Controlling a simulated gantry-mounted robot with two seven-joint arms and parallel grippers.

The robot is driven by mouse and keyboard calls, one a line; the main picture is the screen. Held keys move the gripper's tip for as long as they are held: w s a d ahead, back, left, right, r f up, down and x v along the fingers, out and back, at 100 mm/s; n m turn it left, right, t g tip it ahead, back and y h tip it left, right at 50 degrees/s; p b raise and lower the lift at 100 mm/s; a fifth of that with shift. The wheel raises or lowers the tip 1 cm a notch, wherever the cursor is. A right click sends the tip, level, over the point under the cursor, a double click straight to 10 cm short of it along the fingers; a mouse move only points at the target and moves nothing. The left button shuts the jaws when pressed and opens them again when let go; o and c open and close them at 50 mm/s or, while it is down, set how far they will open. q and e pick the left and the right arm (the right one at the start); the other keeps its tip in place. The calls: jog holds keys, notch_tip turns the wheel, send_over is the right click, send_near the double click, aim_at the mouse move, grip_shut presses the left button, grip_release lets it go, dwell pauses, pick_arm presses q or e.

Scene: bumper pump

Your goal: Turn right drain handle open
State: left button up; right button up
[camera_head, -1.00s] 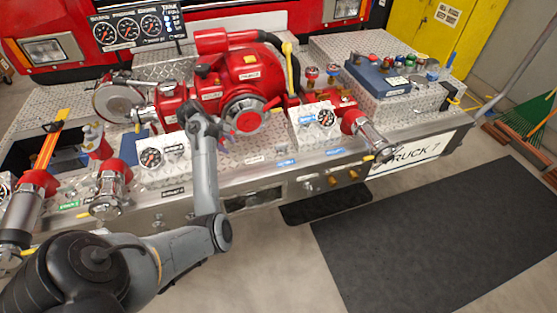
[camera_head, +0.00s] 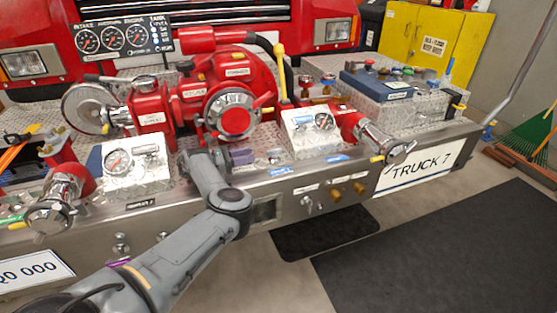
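No part carries a readable drain label, so I cannot tell for sure which is the right drain handle. On the front panel right of centre are a small silver knob (camera_head: 308,201) and two brass knobs (camera_head: 336,196). Above them, the right chrome outlet (camera_head: 384,143) has a yellow-tipped lever (camera_head: 377,158). My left gripper (camera_head: 198,157) is at the deck's front edge, below the red pump (camera_head: 230,95). It is left of the knobs and apart from them. Its fingers are too small and hidden to read. My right gripper is out of view.
Gauge boxes stand left (camera_head: 135,166) and right (camera_head: 310,132) of the pump. A left chrome outlet (camera_head: 55,205) juts forward. A control box (camera_head: 378,82) sits at the back right. The floor before the bumper, with a dark mat (camera_head: 450,245), is clear.

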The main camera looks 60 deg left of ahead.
aim_at(275, 149)
pick_arm(q)
jog(key=shift+w+d+f, duration=0.1)
jog(key=shift+w, duration=0.4)
jog(key=b+x, duration=0.3)
jog(key=x, duration=0.5)
jog(key=shift+w+b, duration=0.25)
jog(key=shift+b, duration=0.15)
jog(key=shift+x, duration=0.75)
grip_shut()
